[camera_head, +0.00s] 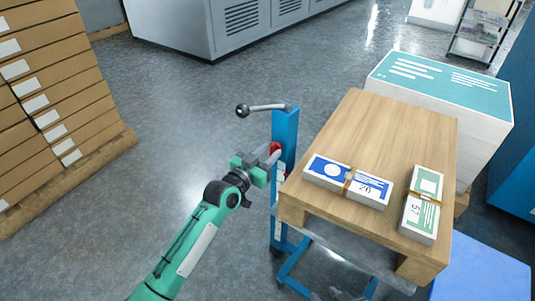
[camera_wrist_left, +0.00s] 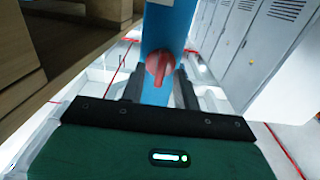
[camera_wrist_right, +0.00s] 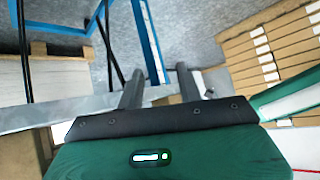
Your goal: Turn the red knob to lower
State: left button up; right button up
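The red knob (camera_head: 276,148) sits on the blue post (camera_head: 285,125) of the lift stand, at the left of the wooden table top. My left gripper (camera_head: 268,163) is at the post, close to the knob. In the left wrist view the red knob (camera_wrist_left: 158,66) shows just beyond and between the two fingers of my left gripper (camera_wrist_left: 157,85), which are apart. I cannot tell if they touch it. My right gripper (camera_wrist_right: 160,80) is open and empty in the right wrist view, with the blue frame beyond it. It is not clearly seen in the head view.
The wooden top (camera_head: 385,135) carries two banded stacks of printed cards, one blue (camera_head: 345,181) and one green (camera_head: 422,203). A lever with a black ball (camera_head: 242,111) sticks out left from the post top. Stacked cardboard boxes (camera_head: 50,95) stand at left. Floor between is clear.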

pick_arm(q)
grip_shut()
